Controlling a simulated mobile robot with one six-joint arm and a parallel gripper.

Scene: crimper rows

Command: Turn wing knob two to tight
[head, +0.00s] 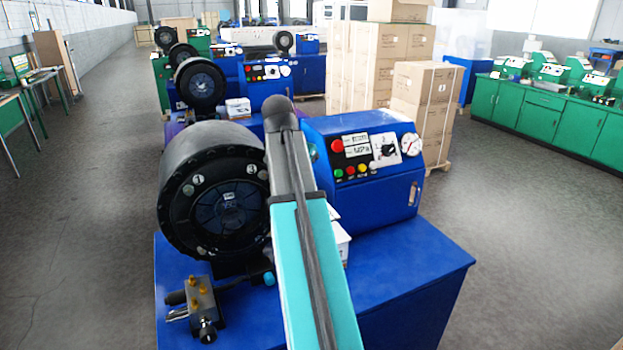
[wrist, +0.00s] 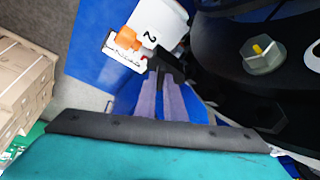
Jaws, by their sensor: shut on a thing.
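Wing knob two (wrist: 129,37) is orange and shows in the wrist view, upper middle. It is by a white round body marked "2" (wrist: 152,37) and a small white plate (wrist: 123,52) with dark and red lettering too small to read. My gripper (wrist: 158,74) has its two grey-purple fingers almost together, tips at the lower right edge of the knob and plate. It is shut on the knob, though the contact is hard to see. In the head view my arm hides the knob and the fingertips.
The black crimper head (head: 215,190) of the blue machine (head: 368,215) stands close beside my arm. A hex bolt (wrist: 264,57) sits at right in the wrist view. A valve block (head: 202,305) lies on the machine's left front. Cardboard boxes (head: 425,105) stand behind.

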